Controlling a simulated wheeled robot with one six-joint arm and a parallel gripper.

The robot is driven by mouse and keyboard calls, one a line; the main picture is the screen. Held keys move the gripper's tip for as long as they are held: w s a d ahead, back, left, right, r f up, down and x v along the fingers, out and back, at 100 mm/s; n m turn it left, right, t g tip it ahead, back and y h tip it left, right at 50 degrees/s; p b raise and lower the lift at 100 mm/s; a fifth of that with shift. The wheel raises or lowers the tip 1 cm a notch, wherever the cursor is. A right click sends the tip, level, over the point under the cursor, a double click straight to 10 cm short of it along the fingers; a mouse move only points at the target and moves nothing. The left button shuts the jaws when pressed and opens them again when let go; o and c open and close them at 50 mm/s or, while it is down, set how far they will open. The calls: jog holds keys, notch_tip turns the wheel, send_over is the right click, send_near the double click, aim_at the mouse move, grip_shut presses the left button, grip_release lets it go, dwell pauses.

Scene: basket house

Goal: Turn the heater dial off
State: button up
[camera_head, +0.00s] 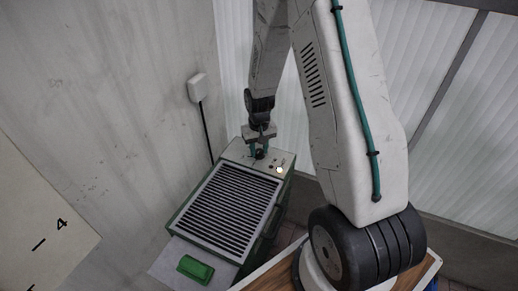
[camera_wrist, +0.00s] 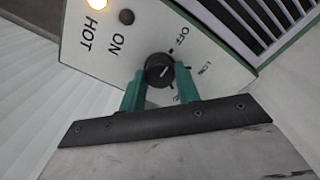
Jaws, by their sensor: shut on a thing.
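The heater (camera_head: 222,207) is a green box with a dark slatted grille and a pale control panel (camera_head: 238,153) at its far end. In the wrist view a round black dial (camera_wrist: 158,66) sits on this panel, with OFF and LOW printed beside it and another label partly hidden by a finger. A short pale line shows on the dial; which label it points to is hard to tell. My gripper (camera_head: 259,153) reaches down onto the panel. Its green fingers (camera_wrist: 160,74) are shut on the dial, one on each side.
A green object (camera_head: 195,268) lies before the grille. A wall box (camera_head: 197,87) with a black cable is behind left. Corrugated panels stand close behind the heater.

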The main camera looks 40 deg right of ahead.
aim_at(259, 151)
dwell(0.4)
jog(key=o, duration=1)
notch_tip(259, 151, up, 8)
jog(key=shift+f, duration=0.1)
jog(key=s+a+r+n, duration=0.1)
jog(key=s+a+r, duration=0.3)
jog(key=s+r, duration=0.4)
jog(key=s+a+r+n+t, duration=0.1)
jog(key=s+a+r, duration=0.4)
jog(key=s+r, duration=0.4)
jog(key=s+a+r+n, duration=0.1)
jog(key=s+a+r, duration=0.3)
jog(key=s+r, duration=0.4)
jog(key=shift+s+a+r, duration=0.1)
jog(key=shift+s, duration=0.65)
jog(key=shift+s+a+r, duration=0.1)
jog(key=shift+s, duration=0.6)
